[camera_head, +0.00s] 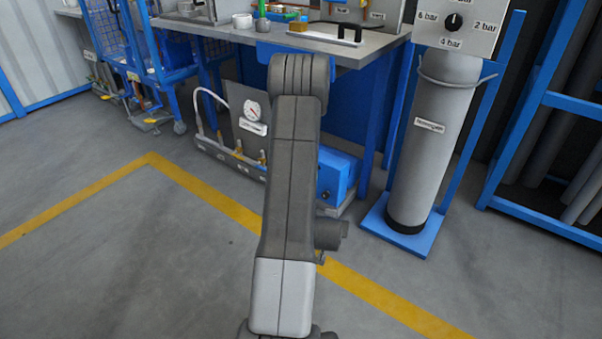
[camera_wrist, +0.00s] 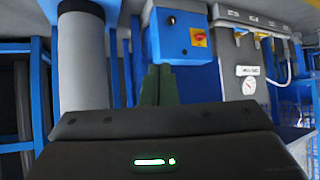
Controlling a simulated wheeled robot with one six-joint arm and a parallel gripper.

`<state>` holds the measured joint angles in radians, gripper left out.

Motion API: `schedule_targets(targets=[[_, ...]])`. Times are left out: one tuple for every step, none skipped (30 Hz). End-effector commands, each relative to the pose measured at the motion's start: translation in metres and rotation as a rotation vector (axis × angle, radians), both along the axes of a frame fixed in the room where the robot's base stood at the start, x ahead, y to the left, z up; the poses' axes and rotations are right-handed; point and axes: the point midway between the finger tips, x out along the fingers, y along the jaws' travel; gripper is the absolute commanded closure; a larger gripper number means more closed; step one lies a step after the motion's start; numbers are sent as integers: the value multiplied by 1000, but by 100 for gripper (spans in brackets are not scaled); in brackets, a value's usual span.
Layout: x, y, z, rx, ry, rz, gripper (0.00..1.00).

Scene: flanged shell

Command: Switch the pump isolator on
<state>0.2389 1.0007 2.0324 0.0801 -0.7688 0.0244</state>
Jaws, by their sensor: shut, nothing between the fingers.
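The pump isolator (camera_wrist: 198,37) is a small red handle on a yellow plate, on the face of a blue box (camera_wrist: 163,42). The wrist view looks upside down. The handle's position is too small to read. My gripper (camera_wrist: 160,72) is shut and empty, its dark fingertips overlapping the box's edge in the picture, left of the isolator. I cannot tell whether they touch. In the head view the blue box (camera_head: 343,170) stands low under the bench, partly behind my arm. The isolator and my gripper are hidden there.
A grey gas cylinder (camera_head: 425,150) on a blue stand is right of the box. A gauge panel (camera_head: 249,108) with hoses and valves is left of it. The bench (camera_head: 385,45) overhangs the box. The floor in front is clear, crossed by a yellow line (camera_head: 212,190).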

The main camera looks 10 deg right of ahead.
Motion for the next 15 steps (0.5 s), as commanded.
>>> schedule_targets(targets=[[1,-8,-12,-7,-15,-18,100],[3,-12,-18,-13,-31,-27,100],[4,-18,-27,-21,-53,-39,100],[4,-22,-33,-28,-68,-49,100],[4,-26,-40,-35,-84,-58,100],[4,-32,-48,-45,-105,-71,100],[3,-36,-55,-52,-121,-80,100],[2,-39,-61,-60,-137,-88,100],[-1,-44,-71,-69,-155,-100,100],[-4,-47,-77,-77,-171,-110,100],[-7,-51,-84,-86,-186,-119,100],[-11,-55,-92,-97,-206,-130,100],[-15,-57,-99,-105,-221,-138,100],[-19,-60,-105,-115,-237,-146,100],[-25,-63,-113,-127,-256,-157,100]])
